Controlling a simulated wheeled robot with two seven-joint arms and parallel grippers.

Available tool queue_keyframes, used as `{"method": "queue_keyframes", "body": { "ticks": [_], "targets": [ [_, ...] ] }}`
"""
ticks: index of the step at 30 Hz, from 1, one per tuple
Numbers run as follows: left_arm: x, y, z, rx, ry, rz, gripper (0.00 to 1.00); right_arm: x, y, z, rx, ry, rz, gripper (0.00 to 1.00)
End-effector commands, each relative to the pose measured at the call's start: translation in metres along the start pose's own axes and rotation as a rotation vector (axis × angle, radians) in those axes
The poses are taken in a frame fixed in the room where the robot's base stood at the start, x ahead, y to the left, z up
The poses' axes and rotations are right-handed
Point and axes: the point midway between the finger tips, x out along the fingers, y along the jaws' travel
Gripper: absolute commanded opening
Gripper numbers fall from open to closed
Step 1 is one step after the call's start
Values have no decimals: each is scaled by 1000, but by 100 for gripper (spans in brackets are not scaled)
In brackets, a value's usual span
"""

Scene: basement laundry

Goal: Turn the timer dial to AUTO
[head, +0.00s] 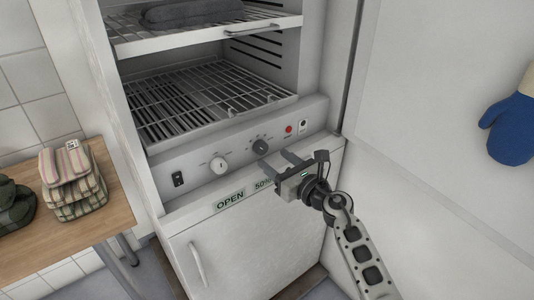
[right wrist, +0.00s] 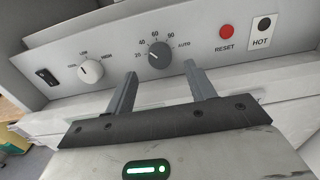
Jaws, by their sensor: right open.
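The timer dial (head: 260,147) is a dark grey round knob on the white control panel, below the wire racks. In the right wrist view the timer dial (right wrist: 159,55) has printed numbers over its top and AUTO at its right. I cannot tell clearly where its pointer stands. My right gripper (head: 278,159) is open and empty just in front of the dial. In the right wrist view the right gripper (right wrist: 160,70) has its fingers spread to either side below the dial, apparently not touching it. My left gripper is out of view.
A white knob (head: 219,165) and black switch (head: 178,179) sit left of the dial. A red RESET button (right wrist: 226,31) and a HOT indicator (right wrist: 263,24) sit right of it. An open white door (head: 440,110) stands at the right. A wooden table (head: 115,212) with folded cloths is at left.

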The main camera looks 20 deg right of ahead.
Motion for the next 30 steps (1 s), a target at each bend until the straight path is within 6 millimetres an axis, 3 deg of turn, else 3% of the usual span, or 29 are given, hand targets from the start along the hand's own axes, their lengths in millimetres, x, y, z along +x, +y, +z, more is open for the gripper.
{"method": "queue_keyframes", "body": {
  "ticks": [3,9,20,24,25,30],
  "targets": [
    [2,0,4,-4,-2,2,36,22,0,0,4,-2,1,55],
    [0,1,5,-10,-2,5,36,42,0,-1,2,-1,0,55],
    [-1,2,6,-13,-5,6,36,46,0,0,1,0,-1,55],
    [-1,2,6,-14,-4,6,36,45,0,0,1,0,-1,16],
    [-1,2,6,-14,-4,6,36,45,0,0,1,0,-1,10],
    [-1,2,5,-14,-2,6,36,45,0,0,4,0,-1,10]
  ]
}}
